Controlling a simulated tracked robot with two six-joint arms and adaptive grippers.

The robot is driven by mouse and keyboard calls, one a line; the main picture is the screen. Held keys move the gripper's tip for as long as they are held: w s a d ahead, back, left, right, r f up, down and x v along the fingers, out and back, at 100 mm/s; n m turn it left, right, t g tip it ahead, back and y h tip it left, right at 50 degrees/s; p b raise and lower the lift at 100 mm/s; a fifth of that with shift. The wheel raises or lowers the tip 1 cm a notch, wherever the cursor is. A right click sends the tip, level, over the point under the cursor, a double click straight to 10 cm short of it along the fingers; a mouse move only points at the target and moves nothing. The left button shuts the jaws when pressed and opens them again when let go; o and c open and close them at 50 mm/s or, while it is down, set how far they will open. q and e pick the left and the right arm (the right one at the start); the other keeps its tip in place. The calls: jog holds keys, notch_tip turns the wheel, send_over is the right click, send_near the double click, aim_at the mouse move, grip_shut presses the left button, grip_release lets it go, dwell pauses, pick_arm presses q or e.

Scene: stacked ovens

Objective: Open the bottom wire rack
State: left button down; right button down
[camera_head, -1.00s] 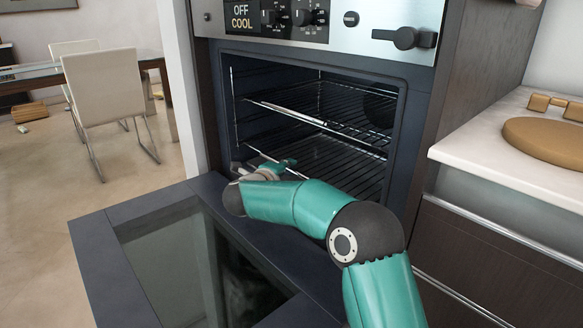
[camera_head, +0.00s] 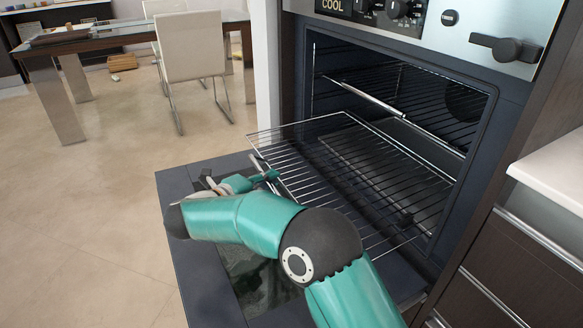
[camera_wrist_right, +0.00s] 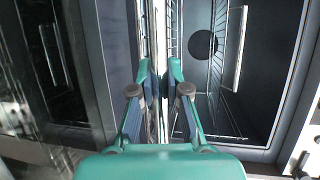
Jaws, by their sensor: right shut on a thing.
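The bottom wire rack (camera_head: 345,170) is pulled well out of the oven cavity and juts over the lowered oven door (camera_head: 172,184). My right gripper (camera_head: 268,177) is at the rack's front edge, at the left in the head view. In the right wrist view my right gripper (camera_wrist_right: 160,78) is shut on the rack's front bar, and the rack (camera_wrist_right: 152,30) shows nearly edge-on between the fingers. The upper wire rack (camera_head: 400,125) is inside the oven. My right forearm hides part of the door and the rack's near edge. My left gripper is not in view.
The oven control panel (camera_head: 400,14) and a dark handle (camera_head: 505,47) are above the cavity. A white counter (camera_head: 555,172) over dark drawers (camera_head: 530,260) is at the right. A chair (camera_head: 193,48) and table (camera_head: 110,37) stand far behind on open floor.

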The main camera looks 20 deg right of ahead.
jog(key=shift+s+a+f, duration=0.1)
jog(key=shift+a+f, duration=0.15)
jog(key=shift+a, duration=0.6)
jog(key=c, duration=1.1)
grip_release()
jog(key=shift+c, duration=0.2)
jog(key=shift+r, duration=0.1)
jog(key=v, duration=0.7)
jog(key=shift+a, duration=0.15)
